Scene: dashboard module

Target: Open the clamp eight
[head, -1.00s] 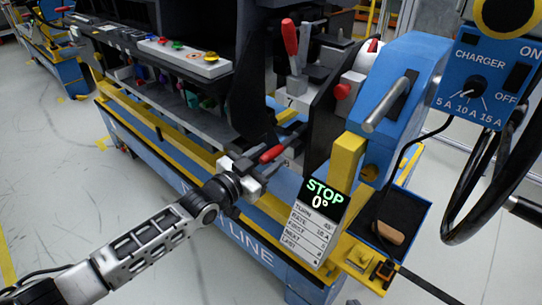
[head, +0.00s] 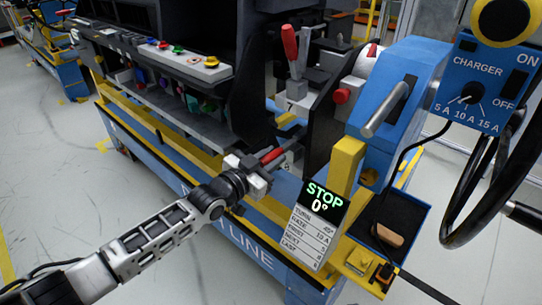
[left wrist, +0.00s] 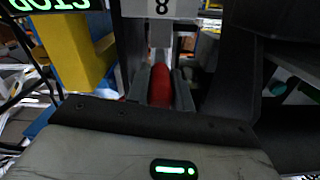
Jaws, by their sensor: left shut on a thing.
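Clamp eight shows in the left wrist view as a grey block (left wrist: 160,8) marked 8, with a red handle (left wrist: 161,84) pointing toward the camera. In the head view the red handle (head: 272,155) lies low and nearly level beside the dark frame. My left gripper (head: 262,167) is shut on this handle. Its two fingers (left wrist: 160,92) stand on either side of the red grip in the left wrist view. The fingers and arm partly hide the clamp's base in the head view. My right gripper is not in view.
Clamp seven's red handle (head: 290,42) stands upright above. A yellow post (head: 346,164) and a sign (head: 318,212) reading STOP 0° stand close right of the gripper. A blue charger box (head: 492,80) and black hoop are at right. Floor at left is clear.

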